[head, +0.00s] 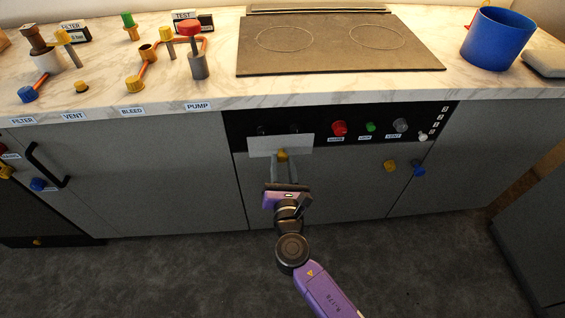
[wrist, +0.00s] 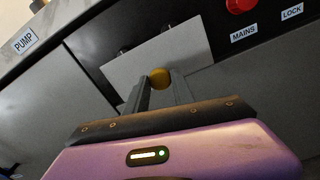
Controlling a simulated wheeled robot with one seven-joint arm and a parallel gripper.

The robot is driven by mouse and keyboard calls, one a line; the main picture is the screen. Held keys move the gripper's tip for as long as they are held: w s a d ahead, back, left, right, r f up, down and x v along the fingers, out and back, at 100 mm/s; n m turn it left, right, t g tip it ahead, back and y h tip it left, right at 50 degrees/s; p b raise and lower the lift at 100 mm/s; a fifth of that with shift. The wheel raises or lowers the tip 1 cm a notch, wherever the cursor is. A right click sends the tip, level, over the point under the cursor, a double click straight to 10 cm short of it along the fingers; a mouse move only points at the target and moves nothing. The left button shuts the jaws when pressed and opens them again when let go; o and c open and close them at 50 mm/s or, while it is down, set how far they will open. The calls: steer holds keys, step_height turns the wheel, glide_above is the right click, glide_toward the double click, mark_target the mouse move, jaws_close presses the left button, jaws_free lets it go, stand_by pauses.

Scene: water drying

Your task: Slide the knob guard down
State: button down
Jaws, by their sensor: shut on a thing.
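The knob guard (head: 262,146) is a pale grey plate on the black control panel (head: 315,128), below the cooktop's left part. It also shows in the wrist view (wrist: 190,46), tilted in the picture. A small yellow knob (head: 283,155) sits at the guard's lower edge, also in the wrist view (wrist: 160,77). My gripper (head: 284,158) is shut on this yellow knob, with one finger on each side. Two dark knobs (head: 294,128) peek out just above the guard's top edge; their lower parts are hidden behind it.
Right of the guard are a red MAINS knob (head: 339,128), a green knob (head: 370,127) and a grey knob (head: 401,125). Yellow (head: 390,166) and blue (head: 418,168) knobs stick out lower right. A black door handle (head: 47,165) is at left. The cabinet front below the guard is clear.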

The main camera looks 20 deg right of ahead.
step_height(320, 180, down, 7)
steer(key=b, duration=0.5)
steer(key=c, duration=1.1)
jaws_free()
steer(key=shift+o, duration=0.2)
steer(key=shift+s+r, duration=0.1)
steer(key=v, duration=0.7)
steer(key=shift+s+p, duration=0.3)
steer(key=shift+a, duration=0.1)
